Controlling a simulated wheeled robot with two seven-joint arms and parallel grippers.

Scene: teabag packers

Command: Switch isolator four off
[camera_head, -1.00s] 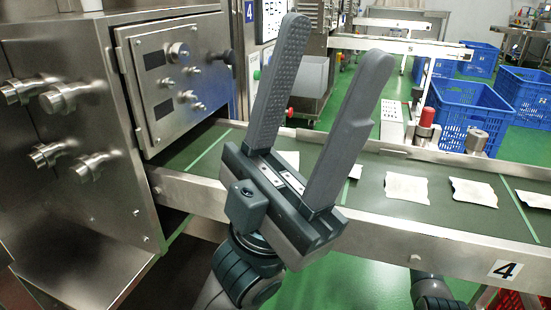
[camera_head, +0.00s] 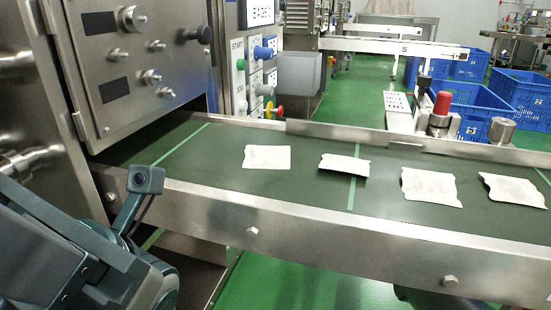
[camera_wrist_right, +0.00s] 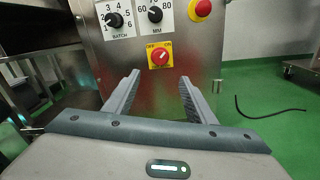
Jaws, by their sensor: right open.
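In the right wrist view, the isolator (camera_wrist_right: 159,56) is a red rotary knob on a yellow plate with OFF at upper left and ON at upper right. Its pale mark seems to point up toward ON. No number on it is readable. My right gripper (camera_wrist_right: 157,84) is open and empty. Its two fingers point at the steel panel, below and either side of the isolator, apart from the knob.
Above the isolator are a BATCH dial (camera_wrist_right: 115,19), an MM dial (camera_wrist_right: 155,14) and a red emergency button (camera_wrist_right: 200,9). A black cable (camera_wrist_right: 270,115) lies on the floor at right. A conveyor (camera_head: 300,210) carrying several white sachets crosses the head view; blue crates (camera_head: 520,95) stand behind.

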